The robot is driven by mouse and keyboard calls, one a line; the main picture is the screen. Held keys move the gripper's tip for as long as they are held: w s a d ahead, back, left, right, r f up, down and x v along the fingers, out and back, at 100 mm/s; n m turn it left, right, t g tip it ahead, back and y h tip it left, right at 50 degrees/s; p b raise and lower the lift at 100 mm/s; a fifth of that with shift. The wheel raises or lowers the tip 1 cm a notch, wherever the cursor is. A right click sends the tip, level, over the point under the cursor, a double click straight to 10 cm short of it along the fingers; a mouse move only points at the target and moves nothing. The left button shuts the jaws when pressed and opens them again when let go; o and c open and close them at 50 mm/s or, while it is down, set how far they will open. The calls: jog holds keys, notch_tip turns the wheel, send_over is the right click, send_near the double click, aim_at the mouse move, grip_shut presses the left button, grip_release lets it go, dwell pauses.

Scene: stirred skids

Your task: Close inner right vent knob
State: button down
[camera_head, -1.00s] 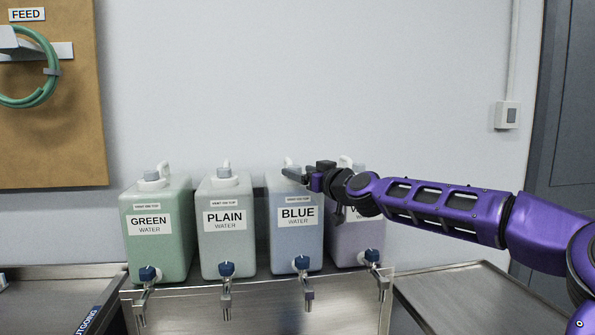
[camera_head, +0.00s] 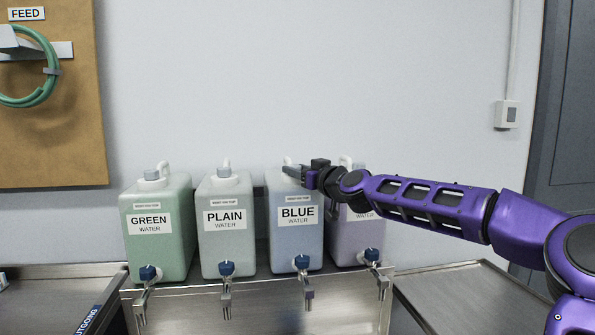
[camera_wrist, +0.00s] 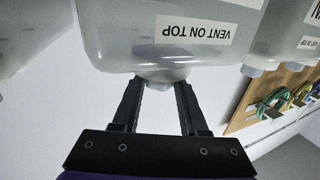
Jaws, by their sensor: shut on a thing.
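The blue water jug (camera_head: 296,238) is the third from the left, the inner right one in the row. My gripper (camera_head: 296,170) is at its top, reaching in from the right. In the wrist view, which is upside down, a pale round vent knob (camera_wrist: 161,79) sits on the jug's top (camera_wrist: 115,50) near a "VENT ON TOP" label. My gripper's two dark fingers (camera_wrist: 160,92) are on either side of the knob, shut on it. In the head view my gripper hides the knob. Its turned position cannot be told.
The green (camera_head: 158,250) and plain (camera_head: 226,245) jugs stand to the left. A purplish jug (camera_head: 345,235) stands to the right, partly behind my arm. Blue-handled taps (camera_head: 227,269) face a metal counter (camera_head: 250,305). The wall above is clear.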

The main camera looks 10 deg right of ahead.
jog(key=shift+m+h, duration=0.3)
jog(key=shift+h, duration=0.2)
jog(key=shift+s+a+r+m+t+h, duration=0.1)
jog(key=shift+a+m+t+h, duration=0.1)
jog(key=shift+m+t+h, duration=0.55)
jog(key=shift+a+r+m+h+p, duration=0.15)
jog(key=shift+m+h+p, duration=0.35)
jog(key=shift+h, duration=0.6)
jog(key=shift+a+r+m+h+p, duration=0.1)
jog(key=shift+a+m+h+p, duration=0.15)
jog(key=shift+m+h, duration=0.55)
jog(key=m+g+h+p, duration=0.1)
jog(key=m+h+p, duration=0.1)
jog(key=h+p, duration=0.1)
jog(key=m+h+p, duration=0.2)
jog(key=h+p, duration=0.2)
jog(key=h, duration=0.1)
jog(key=shift+a+f+m+g, duration=0.1)
jog(key=shift+a+m+g, duration=0.15)
jog(key=shift+g, duration=0.1)
jog(key=m+g+h+p, duration=0.1)
jog(key=m+h+p, duration=0.1)
jog(key=h, duration=0.1)
jog(key=shift+w+a+f+g, duration=0.1)
jog(key=shift+w+f+g, duration=0.1)
jog(key=shift+g, duration=0.2)
jog(key=shift+w+m+g+h, duration=0.15)
jog(key=shift+m+g+h, duration=1.85)
jog(key=shift+h, duration=0.05)
